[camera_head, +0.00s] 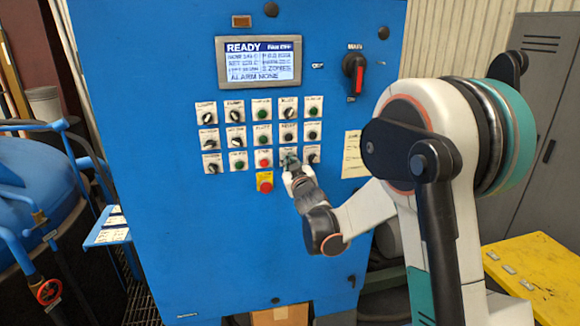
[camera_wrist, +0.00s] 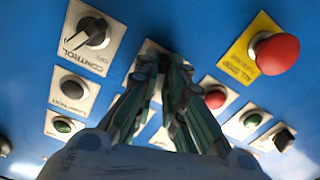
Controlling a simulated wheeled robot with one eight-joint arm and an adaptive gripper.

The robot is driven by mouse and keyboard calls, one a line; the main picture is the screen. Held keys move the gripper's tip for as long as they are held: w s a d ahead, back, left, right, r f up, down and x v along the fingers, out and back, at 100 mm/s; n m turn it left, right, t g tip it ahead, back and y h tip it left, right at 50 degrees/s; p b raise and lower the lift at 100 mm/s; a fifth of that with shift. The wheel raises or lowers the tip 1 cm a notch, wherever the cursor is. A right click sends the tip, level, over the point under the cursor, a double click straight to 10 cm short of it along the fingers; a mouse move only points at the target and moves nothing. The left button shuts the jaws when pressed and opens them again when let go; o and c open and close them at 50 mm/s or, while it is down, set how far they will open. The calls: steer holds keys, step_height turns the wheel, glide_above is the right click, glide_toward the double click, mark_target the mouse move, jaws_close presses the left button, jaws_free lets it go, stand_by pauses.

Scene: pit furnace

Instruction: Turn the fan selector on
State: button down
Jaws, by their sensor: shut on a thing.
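The blue control cabinet (camera_head: 210,240) stands ahead with rows of labelled knobs and buttons. My gripper (camera_head: 291,163) is at the bottom row, fourth from the left. In the wrist view my gripper (camera_wrist: 160,65) has its fingertips closed together at the panel, shut on the control there, which I take to be the fan selector. The fingers hide its knob and most of its label, so its angle cannot be read. The display (camera_head: 259,62) reads READY and ALARM NONE; its small top-right text appears to say FAN OFF.
The CONTROL selector (camera_wrist: 95,35) sits beside my fingers in the wrist view. A red button (camera_wrist: 215,97) is close on the other side. The red emergency stop (camera_head: 265,186) sticks out just below left. A red-handled main switch (camera_head: 355,75) is higher right.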

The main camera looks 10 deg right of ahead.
steer(key=m+b, duration=0.1)
steer(key=m, duration=0.3)
steer(key=shift+f+m, duration=0.1)
steer(key=shift+m, duration=0.2)
steer(key=m+b, duration=0.1)
steer(key=m, duration=0.3)
steer(key=shift+d+m, duration=0.1)
steer(key=shift+m, duration=0.3)
steer(key=shift+b, duration=0.3)
steer(key=c, duration=1.7)
jaws_free()
steer(key=shift+s, duration=0.15)
steer(key=s, duration=1.1)
steer(key=shift+s, duration=0.35)
